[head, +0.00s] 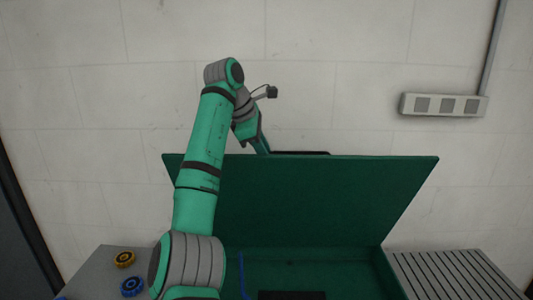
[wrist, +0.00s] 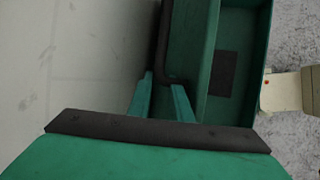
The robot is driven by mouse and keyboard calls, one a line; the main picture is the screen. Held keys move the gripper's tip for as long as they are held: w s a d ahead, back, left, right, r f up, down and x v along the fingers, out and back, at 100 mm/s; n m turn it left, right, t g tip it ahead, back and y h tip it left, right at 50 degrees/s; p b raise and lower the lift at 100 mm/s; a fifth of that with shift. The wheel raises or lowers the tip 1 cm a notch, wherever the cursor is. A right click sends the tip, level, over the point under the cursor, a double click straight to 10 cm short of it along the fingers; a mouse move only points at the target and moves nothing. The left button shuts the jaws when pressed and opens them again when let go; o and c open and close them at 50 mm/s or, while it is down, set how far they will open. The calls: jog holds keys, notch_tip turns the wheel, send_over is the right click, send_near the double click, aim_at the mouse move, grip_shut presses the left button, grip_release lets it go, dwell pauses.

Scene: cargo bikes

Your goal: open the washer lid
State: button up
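The washer is a green box (head: 320,268) with its lid (head: 320,200) raised and leaning back toward the wall, so the inside shows. A black handle (head: 303,153) runs along the lid's upper edge; it also shows in the wrist view (wrist: 163,35). My gripper (head: 264,149) is at that upper edge, left of the handle's middle, its tips partly hidden behind the lid in the head view. In the wrist view my gripper (wrist: 162,85) has its two fingers apart, near the bent end of the handle. Whether they touch it is unclear.
A dark block (head: 292,295) lies in the box. A ribbed grey surface (head: 455,275) lies to the right. The wall (head: 330,70) stands close behind, with a socket strip (head: 443,105).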

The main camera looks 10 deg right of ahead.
jog(key=w+v, duration=0.2)
jog(key=v, duration=1)
jog(key=shift+s+d+r, duration=0.15)
jog(key=shift+s+r, duration=0.15)
jog(key=shift+s, duration=0.1)
dwell(0.7)
dwell(0.4)
